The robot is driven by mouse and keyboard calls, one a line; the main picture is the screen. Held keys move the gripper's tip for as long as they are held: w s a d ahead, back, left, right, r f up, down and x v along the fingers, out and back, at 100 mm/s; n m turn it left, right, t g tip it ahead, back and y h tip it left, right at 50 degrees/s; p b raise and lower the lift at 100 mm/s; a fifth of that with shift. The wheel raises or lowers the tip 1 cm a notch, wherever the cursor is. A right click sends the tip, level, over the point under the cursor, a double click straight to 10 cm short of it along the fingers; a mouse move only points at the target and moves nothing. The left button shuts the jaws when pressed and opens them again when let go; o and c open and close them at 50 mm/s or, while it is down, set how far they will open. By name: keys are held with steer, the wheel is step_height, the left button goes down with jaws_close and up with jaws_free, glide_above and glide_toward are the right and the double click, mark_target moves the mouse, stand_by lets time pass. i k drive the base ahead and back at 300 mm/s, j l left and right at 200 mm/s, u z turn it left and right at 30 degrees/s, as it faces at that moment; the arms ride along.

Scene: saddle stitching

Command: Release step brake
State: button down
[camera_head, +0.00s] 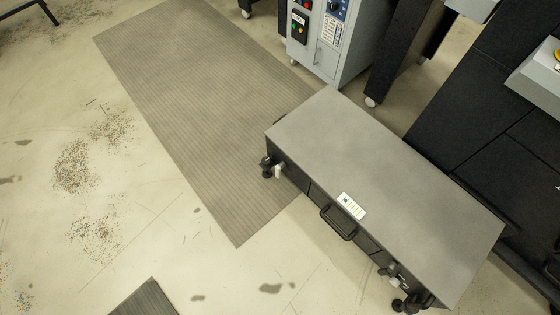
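A long step with a flat grey top (385,190) stands at the right of the head view, set at a slant. Its front side is dark and has a black handle (338,223) in the middle. Black casters show at its left front corner (267,168) and its lower right corner (405,304). A small pale lever (279,171) sits beside the left caster, and another pale part (396,279) is near the lower right one. I cannot tell whether either brake is set. My gripper is not in view.
A ribbed grey mat (200,100) lies left of the step, partly under it. A grey control cabinet (335,35) with buttons stands behind the step, and a large dark machine (500,120) is at the right. Open floor (60,230) lies to the left.

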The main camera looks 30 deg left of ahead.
mark_target(278, 172)
steer(key=i+j+u, duration=0.1)
steer(key=j, duration=0.4)
steer(key=i+j+u, duration=0.15)
steer(key=j, duration=0.35)
steer(key=i+j+u, duration=0.1)
steer(key=i+j, duration=0.25)
steer(key=i+j+u, duration=0.15)
steer(key=j, duration=0.4)
steer(key=i+j+u, duration=0.1)
steer(key=i+j, duration=0.25)
steer(key=j, duration=0.1)
